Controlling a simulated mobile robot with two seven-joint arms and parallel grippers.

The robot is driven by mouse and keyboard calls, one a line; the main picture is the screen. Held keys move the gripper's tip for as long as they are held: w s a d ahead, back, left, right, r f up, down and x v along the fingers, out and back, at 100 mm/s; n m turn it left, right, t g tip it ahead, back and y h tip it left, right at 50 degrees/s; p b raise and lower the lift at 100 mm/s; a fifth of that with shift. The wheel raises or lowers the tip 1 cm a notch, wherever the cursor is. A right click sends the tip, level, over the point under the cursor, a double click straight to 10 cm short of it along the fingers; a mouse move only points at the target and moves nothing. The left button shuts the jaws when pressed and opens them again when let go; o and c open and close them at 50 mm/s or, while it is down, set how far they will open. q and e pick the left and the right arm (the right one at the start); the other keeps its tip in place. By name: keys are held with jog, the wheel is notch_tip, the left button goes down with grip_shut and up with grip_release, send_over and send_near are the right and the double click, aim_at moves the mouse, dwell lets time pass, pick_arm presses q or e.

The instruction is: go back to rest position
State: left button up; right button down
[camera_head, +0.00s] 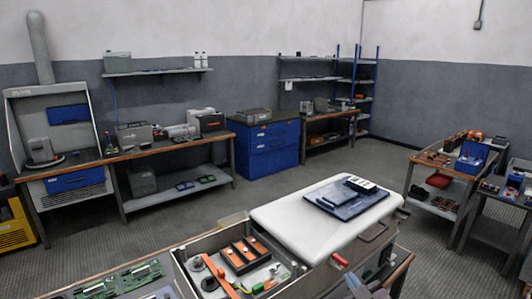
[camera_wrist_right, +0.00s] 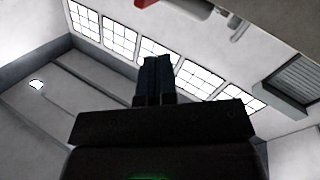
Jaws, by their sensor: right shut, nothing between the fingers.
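My right gripper (camera_head: 358,284) is at the bottom edge of the head view, in front of the open grey case, and is partly cut off. In the right wrist view its two dark blue fingers (camera_wrist_right: 154,80) are together and point up toward the wall and windows. Nothing shows between them. My left gripper is not in view. The case (camera_head: 215,243) stands open on the workbench, with its white lid (camera_head: 290,222) to the right. Orange-topped parts (camera_head: 244,254) and an orange tool (camera_head: 222,278) lie inside the case.
A dark blue tray (camera_head: 345,201) with a small white-topped block lies on the white lid. Green circuit boards (camera_head: 122,281) lie at lower left. A red-ended piece (camera_head: 339,259) shows near my right gripper. Side tables (camera_head: 447,168) stand at right. The floor between is clear.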

jog(key=s+d+f+m+g+h, duration=0.2)
jog(key=s+d+f+m+g, duration=0.1)
jog(key=s+f, duration=0.7)
jog(key=s+d+f+m+g+h+b, duration=0.1)
jog(key=s+d+f+m+g+h, duration=0.1)
jog(key=s+f, duration=0.9)
jog(key=s+d+m+g, duration=0.1)
jog(key=s+d, duration=0.1)
jog(key=s, duration=0.1)
jog(key=shift+s+d+m, duration=0.15)
jog(key=shift+d+m, duration=0.15)
jog(key=shift+d, duration=0.1)
